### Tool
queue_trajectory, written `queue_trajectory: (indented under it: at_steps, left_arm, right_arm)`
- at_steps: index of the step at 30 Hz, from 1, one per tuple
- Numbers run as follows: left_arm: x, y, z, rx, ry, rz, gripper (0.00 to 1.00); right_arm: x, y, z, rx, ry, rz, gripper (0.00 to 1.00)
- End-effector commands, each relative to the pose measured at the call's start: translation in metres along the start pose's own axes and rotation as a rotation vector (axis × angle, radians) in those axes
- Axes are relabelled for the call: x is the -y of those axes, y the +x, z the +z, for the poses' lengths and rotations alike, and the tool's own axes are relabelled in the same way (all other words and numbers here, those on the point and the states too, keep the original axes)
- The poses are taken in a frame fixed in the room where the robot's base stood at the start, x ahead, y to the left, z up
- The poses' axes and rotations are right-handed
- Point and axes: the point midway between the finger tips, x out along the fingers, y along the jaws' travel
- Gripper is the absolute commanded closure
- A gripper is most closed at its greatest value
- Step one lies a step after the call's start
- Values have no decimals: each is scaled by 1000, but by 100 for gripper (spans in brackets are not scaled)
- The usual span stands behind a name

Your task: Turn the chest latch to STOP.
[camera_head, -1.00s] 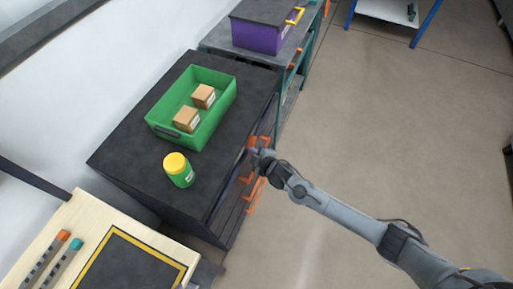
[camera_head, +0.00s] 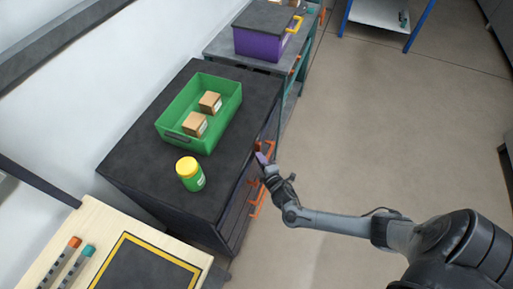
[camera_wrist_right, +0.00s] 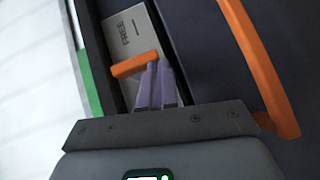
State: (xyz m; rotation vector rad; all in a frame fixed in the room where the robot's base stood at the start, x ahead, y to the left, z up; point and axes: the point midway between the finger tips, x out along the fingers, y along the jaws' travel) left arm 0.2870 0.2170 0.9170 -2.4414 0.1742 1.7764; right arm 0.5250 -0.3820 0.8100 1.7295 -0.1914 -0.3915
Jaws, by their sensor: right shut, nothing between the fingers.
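The dark chest (camera_head: 150,140) stands left of centre in the head view, with orange handles on its front. In the right wrist view, the latch (camera_wrist_right: 134,65) is a short orange lever on a pale plate (camera_wrist_right: 125,32). The word FREE shows on the plate; I see no STOP mark. My right gripper (camera_head: 262,158) is at the chest's front, near its top edge. In the wrist view its purple fingers (camera_wrist_right: 156,82) are together and empty, right at the lever's end. I cannot tell whether they touch it. My left gripper is out of view.
A green bin (camera_head: 172,135) with two boxes and a yellow-lidded jar (camera_head: 190,174) stand on the chest. An orange handle (camera_wrist_right: 262,70) runs beside the latch. A purple box (camera_head: 262,42) sits on the bench behind. The floor on the right is clear.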

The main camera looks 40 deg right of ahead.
Motion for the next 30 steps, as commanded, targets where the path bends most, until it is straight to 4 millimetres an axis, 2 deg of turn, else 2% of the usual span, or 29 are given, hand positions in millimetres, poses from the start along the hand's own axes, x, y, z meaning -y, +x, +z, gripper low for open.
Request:
queue_trajectory:
  at_steps: [22,30]
  left_arm:
    - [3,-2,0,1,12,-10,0]
    - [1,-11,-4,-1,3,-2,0]
  right_arm:
    - [2,0,3,4,2,-2,100]
    - [4,-11,-8,2,3,-3,100]
